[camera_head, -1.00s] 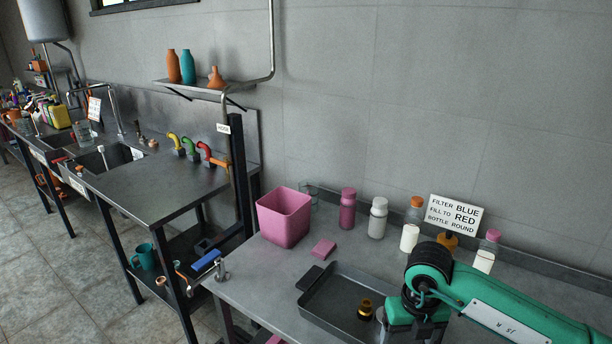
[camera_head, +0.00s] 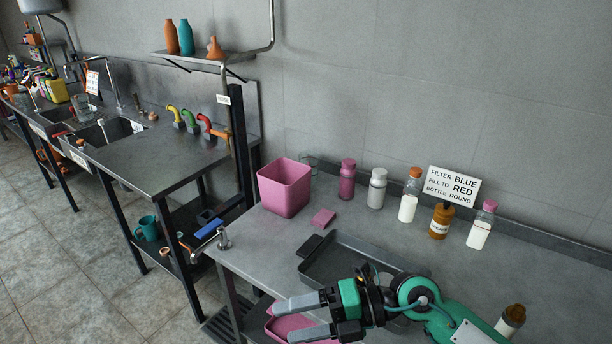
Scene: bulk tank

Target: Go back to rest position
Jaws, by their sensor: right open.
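My right gripper (camera_head: 285,320) comes in from the lower right and points left at the front edge of the grey worktop. Its two grey fingers are apart, with nothing between them. My green right arm lies across the front part of a dark grey tray (camera_head: 345,240), so that part is hidden. My left gripper is not in view.
A pink bin (camera_head: 284,188), a pink sponge (camera_head: 323,217) and several bottles stand along the wall by a sign (camera_head: 451,186). A brown bottle (camera_head: 511,318) is at the lower right. The floor at left is clear.

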